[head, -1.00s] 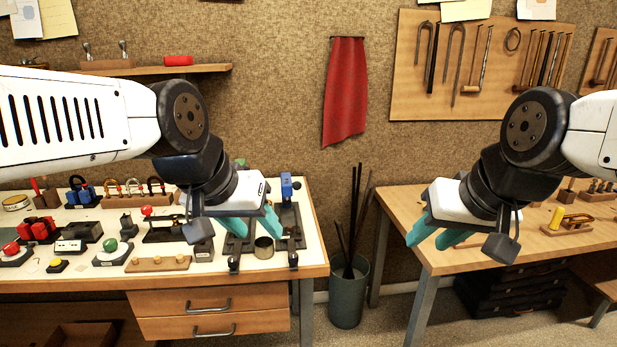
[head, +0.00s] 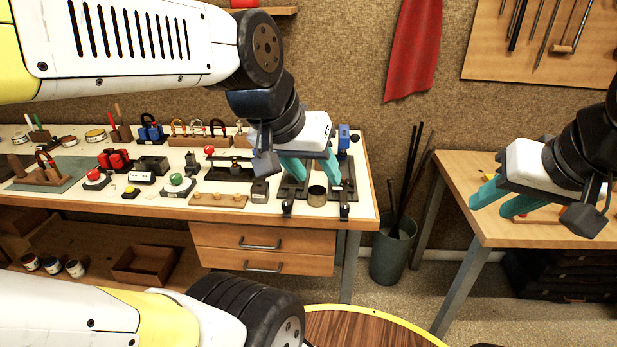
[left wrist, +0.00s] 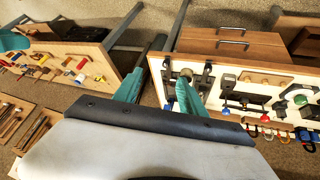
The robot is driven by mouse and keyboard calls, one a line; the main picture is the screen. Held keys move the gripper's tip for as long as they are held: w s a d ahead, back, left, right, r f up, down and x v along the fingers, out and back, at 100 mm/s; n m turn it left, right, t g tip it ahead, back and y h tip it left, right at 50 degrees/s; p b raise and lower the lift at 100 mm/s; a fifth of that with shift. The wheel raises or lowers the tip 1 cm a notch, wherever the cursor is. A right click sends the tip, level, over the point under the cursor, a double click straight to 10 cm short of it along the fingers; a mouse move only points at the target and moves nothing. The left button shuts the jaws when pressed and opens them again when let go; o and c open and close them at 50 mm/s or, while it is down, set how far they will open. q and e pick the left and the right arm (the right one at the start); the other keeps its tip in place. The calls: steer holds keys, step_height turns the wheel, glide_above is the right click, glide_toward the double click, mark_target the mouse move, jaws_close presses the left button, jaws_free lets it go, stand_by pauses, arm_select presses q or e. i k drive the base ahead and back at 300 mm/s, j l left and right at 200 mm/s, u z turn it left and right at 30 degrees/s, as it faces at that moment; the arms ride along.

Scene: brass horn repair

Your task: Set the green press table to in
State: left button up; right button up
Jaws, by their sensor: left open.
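Two small presses with dark bases stand at the right end of the left bench. My left gripper (head: 321,183) is open and empty, and it appears in front of them. The left press base (head: 293,192), which I take for the green press, shows only below the fingers. Its upper part and table position are hidden. The other press (head: 343,140) has a blue top and shows beside the fingers. In the left wrist view the fingers (left wrist: 160,80) are apart, and one covers part of the press area. My right gripper (head: 488,210) is open and empty near the right bench.
A brass cup (head: 317,196) stands between the press bases. A red-knobbed device (head: 228,167), a green-button box (head: 177,183) and a wooden strip (head: 217,200) lie to the left. A bin with rods (head: 393,250) stands in the gap before the right bench (head: 470,165).

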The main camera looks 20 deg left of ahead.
mark_target(291, 183)
steer(key=k+j+u, duration=0.45)
steer(key=k+j, duration=0.2)
steer(key=k, duration=0.15)
